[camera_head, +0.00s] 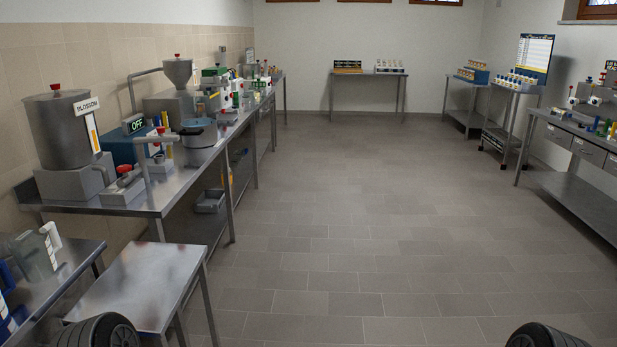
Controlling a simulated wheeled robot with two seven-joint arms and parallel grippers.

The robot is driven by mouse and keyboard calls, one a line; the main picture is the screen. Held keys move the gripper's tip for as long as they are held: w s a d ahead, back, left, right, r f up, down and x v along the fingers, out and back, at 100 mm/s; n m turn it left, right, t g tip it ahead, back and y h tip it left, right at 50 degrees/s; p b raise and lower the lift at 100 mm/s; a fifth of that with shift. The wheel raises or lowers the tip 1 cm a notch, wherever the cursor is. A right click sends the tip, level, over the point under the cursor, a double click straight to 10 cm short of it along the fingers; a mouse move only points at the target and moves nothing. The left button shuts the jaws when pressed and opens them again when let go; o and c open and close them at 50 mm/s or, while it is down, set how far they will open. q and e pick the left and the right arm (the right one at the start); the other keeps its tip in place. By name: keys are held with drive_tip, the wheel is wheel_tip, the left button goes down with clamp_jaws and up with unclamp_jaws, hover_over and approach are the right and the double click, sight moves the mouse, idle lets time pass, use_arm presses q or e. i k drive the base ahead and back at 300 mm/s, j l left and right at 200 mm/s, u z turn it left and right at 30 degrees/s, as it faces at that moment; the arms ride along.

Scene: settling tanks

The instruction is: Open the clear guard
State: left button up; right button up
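I cannot make out a clear guard for certain in this view. The machines it could belong to stand small on the long steel bench (190,182) at the left. Among them are a blue unit with a display reading OFF (133,123) and a grey hopper machine (178,72). Small white and green equipment (217,88) stands farther along, too small to tell its parts. Neither of my grippers shows. Only dark rounded parts, likely mine, show at the bottom left and bottom right edges.
A steel tank labelled BLOSSOM (62,130) stands on the near bench end. A low steel table (140,285) and a clear jug (35,255) are at near left. The tiled floor (350,220) is open in the middle. A cluttered bench (585,145) lines the right; a table (368,74) stands at the back.

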sight(200, 99)
drive_tip(key=i, duration=2.5)
drive_tip(key=i+l+u, duration=0.25)
drive_tip(key=i+u, duration=0.25)
drive_tip(key=i, duration=0.2)
drive_tip(key=i+l+u, duration=0.95)
drive_tip(key=i+l, duration=0.25)
drive_tip(key=l, duration=0.2)
drive_tip(key=i+l+z, duration=0.1)
drive_tip(key=i+l, duration=0.3)
drive_tip(key=i, duration=0.15)
